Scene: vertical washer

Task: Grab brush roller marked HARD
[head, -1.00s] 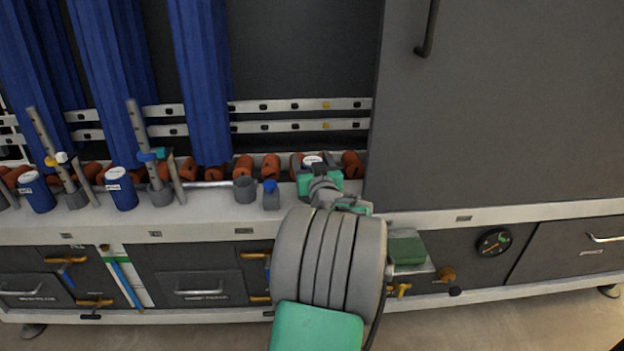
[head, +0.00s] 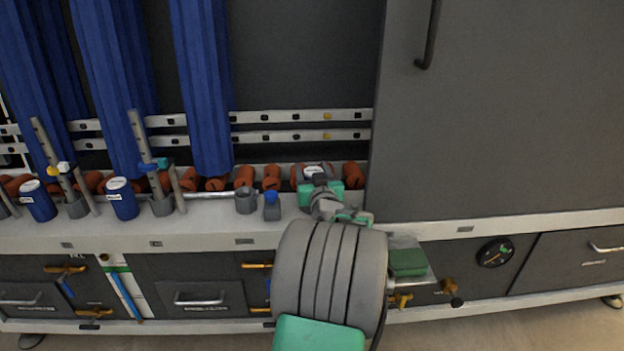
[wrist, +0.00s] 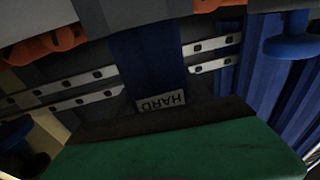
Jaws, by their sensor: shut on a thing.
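The brush roller marked HARD (wrist: 148,60) is a blue cylinder in the wrist view. Its white label reads HARD upside down, just beyond a green finger with a dark pad. In the head view only the roller's white top (head: 313,170) shows, at the back of the ledge; my gripper hides most of the rest. My gripper (head: 320,187) is shut on this roller. I cannot tell whether the roller touches the ledge.
Two other blue rollers, one at far left (head: 38,201) and one beside it (head: 122,199), stand on the ledge (head: 215,230). A grey cup (head: 245,200) and a small blue-topped part (head: 271,206) stand left of my gripper. A dark cabinet panel (head: 500,110) rises at right.

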